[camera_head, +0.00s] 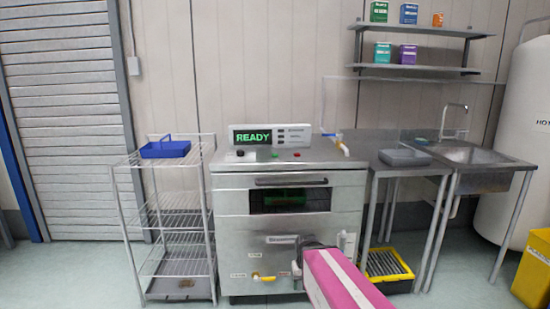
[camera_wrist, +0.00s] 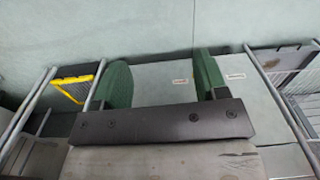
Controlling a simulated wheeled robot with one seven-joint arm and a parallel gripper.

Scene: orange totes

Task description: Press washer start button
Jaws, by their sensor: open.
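The steel washer (camera_head: 234,200) stands in the middle of the head view, with a lit display (camera_head: 252,137) reading READY on top. On its top surface, in front of the display, are a small green button (camera_head: 275,155), a red button (camera_head: 297,154) and a dark knob (camera_head: 240,153). No label on the buttons is readable. My pink and white arm reaches up from the bottom of the head view, low in front of the washer and well below the buttons. In the wrist view my gripper (camera_wrist: 163,82) is open and empty, its green-padded fingers apart. The buttons are not visible there.
A wire rack (camera_head: 180,212) with a blue tray (camera_head: 165,148) stands left of the washer. A steel table with a grey tray (camera_head: 404,157) and a sink (camera_head: 475,157) are on the right. The space above the washer top is clear.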

